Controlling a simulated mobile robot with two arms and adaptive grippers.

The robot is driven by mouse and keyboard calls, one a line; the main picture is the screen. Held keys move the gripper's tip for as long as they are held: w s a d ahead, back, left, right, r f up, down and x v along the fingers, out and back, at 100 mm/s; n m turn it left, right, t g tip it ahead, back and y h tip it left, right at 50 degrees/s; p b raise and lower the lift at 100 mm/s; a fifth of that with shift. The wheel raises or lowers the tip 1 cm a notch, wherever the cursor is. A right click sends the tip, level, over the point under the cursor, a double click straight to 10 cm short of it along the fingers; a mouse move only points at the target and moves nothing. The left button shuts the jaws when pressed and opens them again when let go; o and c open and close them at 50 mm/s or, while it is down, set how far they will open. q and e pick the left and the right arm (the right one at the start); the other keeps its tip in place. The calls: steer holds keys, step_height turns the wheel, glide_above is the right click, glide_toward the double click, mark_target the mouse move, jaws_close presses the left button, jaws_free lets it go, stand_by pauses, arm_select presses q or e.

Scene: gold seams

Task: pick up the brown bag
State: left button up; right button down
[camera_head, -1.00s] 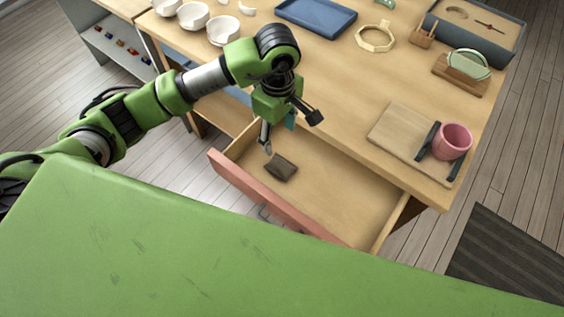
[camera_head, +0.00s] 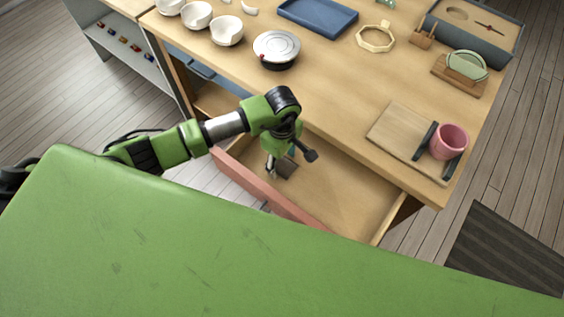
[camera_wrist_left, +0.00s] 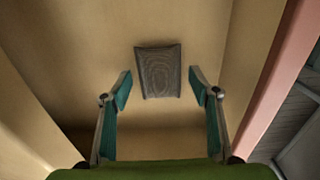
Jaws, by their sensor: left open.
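The brown bag (camera_head: 287,167) is a small dark brown pouch lying on the floor of the open drawer (camera_head: 345,200). In the left wrist view the bag (camera_wrist_left: 158,72) lies flat, just beyond and between my fingertips, with clear gaps at both sides. My left gripper (camera_head: 291,163) is open and inside the drawer's outline, above the bag, and hides part of it in the head view. In the left wrist view the two teal-padded fingers of the left gripper (camera_wrist_left: 160,90) are spread and empty. My right gripper is not in view.
The pink drawer front (camera_head: 265,190) borders the near side, and the wooden tabletop (camera_head: 335,105) overhangs the far side. On top stand a round metal-lidded tin (camera_head: 277,49), white bowls (camera_head: 227,30), a blue tray (camera_head: 318,16) and a pink cup (camera_head: 449,141). The drawer's right part is empty.

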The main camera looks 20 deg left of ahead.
arm_select(q)
steer(key=c, duration=1.4)
